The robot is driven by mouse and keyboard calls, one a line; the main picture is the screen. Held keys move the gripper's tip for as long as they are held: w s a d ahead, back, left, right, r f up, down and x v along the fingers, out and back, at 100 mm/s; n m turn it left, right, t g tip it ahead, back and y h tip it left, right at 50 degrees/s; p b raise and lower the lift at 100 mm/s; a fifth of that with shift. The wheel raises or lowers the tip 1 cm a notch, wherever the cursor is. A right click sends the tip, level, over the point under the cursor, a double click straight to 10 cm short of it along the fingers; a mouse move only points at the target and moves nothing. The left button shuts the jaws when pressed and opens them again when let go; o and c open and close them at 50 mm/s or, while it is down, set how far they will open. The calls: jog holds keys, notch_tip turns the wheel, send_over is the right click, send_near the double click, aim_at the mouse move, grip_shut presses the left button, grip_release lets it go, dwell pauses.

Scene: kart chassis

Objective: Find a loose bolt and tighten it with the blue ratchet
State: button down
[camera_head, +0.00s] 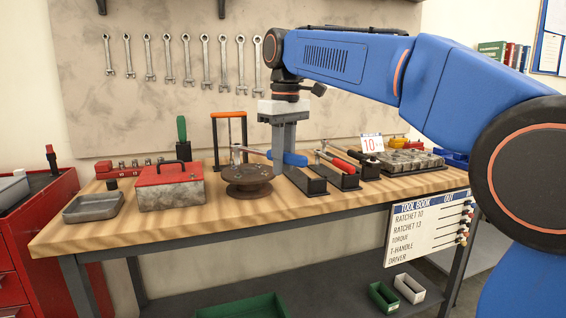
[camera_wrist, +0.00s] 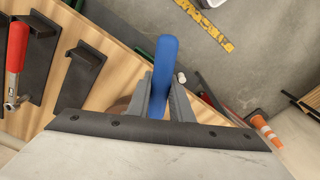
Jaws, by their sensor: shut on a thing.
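My gripper (camera_head: 288,152) is over the workbench and is shut on the blue handle of the blue ratchet (camera_head: 294,159). In the head view the metal shaft of the ratchet points left, over a round rusty brown part (camera_head: 248,181). In the wrist view the blue handle (camera_wrist: 165,60) stands out between the two grey fingers (camera_wrist: 157,95); the ratchet head is hidden. A black holder (camera_head: 306,183) below my gripper looks empty. I cannot make out a loose bolt in either view.
The wooden bench (camera_head: 110,231) also holds a red toolbox (camera_head: 170,186), a grey tray (camera_head: 93,207), an orange-framed stand (camera_head: 230,136) and a red-handled tool (camera_head: 343,165) in a holder. A tool book board (camera_head: 428,229) hangs at the front. The front-left bench top is clear.

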jog(key=shift+r, duration=0.1)
jog(key=shift+r, duration=2.45)
